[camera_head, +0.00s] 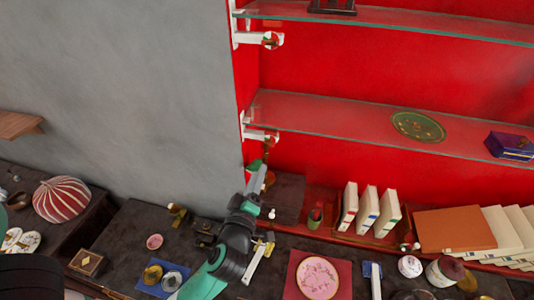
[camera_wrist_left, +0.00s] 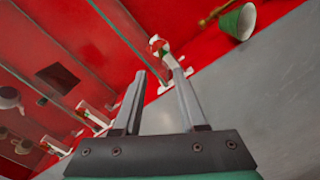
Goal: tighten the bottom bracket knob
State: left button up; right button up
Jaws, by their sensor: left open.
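The lower glass shelf (camera_head: 340,119) in the head view rests at its left end on a white bracket (camera_head: 254,133) with a small round knob (camera_head: 271,139) in red and green. My left gripper (camera_head: 260,172) is just below this bracket, pointing up. In the left wrist view the gripper (camera_wrist_left: 155,72) is open and empty. A white bracket (camera_wrist_left: 168,58) with its round knob (camera_wrist_left: 157,45) shows just beyond the fingertips, apart from them as far as I can tell. My right gripper is not in view.
An upper shelf bracket (camera_head: 245,37) sits above on the red wall. A green cone-shaped shade (camera_wrist_left: 237,22) is near the bracket in the left wrist view. White books (camera_head: 367,209) and a red plate mat (camera_head: 296,266) are right of my arm.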

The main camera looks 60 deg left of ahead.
aim_at(269, 142)
pick_arm(q)
jog(key=p+x, duration=0.3)
jog(key=x, duration=0.8)
jog(key=shift+w+a, duration=0.2)
jog(key=shift+a, duration=0.05)
jog(key=shift+f, duration=0.1)
grip_shut()
